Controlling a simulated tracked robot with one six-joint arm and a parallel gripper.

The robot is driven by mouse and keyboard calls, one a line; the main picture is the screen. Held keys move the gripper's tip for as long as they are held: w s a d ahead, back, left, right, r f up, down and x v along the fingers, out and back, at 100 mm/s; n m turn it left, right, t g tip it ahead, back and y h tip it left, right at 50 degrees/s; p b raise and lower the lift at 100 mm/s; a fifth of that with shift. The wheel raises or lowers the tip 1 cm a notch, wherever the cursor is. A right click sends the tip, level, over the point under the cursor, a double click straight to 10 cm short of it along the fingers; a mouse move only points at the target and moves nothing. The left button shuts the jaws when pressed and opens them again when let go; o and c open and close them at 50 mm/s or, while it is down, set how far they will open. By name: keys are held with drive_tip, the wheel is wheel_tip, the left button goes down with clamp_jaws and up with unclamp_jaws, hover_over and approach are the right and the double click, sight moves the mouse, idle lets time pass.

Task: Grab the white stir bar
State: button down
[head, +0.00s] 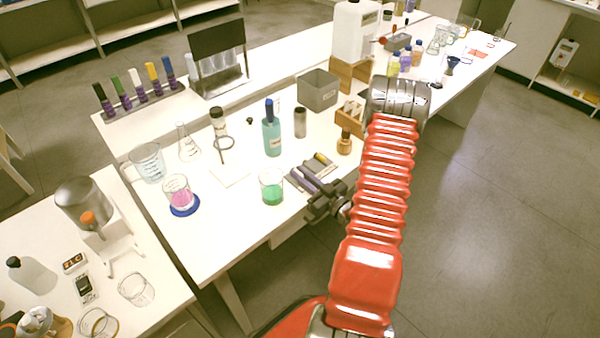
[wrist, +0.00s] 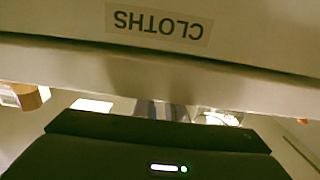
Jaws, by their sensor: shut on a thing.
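My gripper (head: 298,178) is at the front edge of the white bench, beside a small grey tray (head: 320,163) with a yellow piece on it. Its long grey fingers lie low over the bench top, pointing left. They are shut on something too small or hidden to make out. I cannot pick out the white stir bar in either view. In the wrist view the dark gripper body fills the bottom, and the fingers are largely hidden.
A beaker of green liquid (head: 272,187) stands close left of the fingers. A teal bottle (head: 271,137), a grey bin (head: 318,91) and a small amber bottle (head: 344,144) stand behind. A front panel labelled CLOTHS (wrist: 60,22) shows upside down, close to the wrist.

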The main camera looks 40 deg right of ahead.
sight(300, 173)
drive_tip(key=shift+r, duration=0.15)
drive_tip(key=shift+r, duration=4.85)
drive_tip(key=shift+w, duration=0.1)
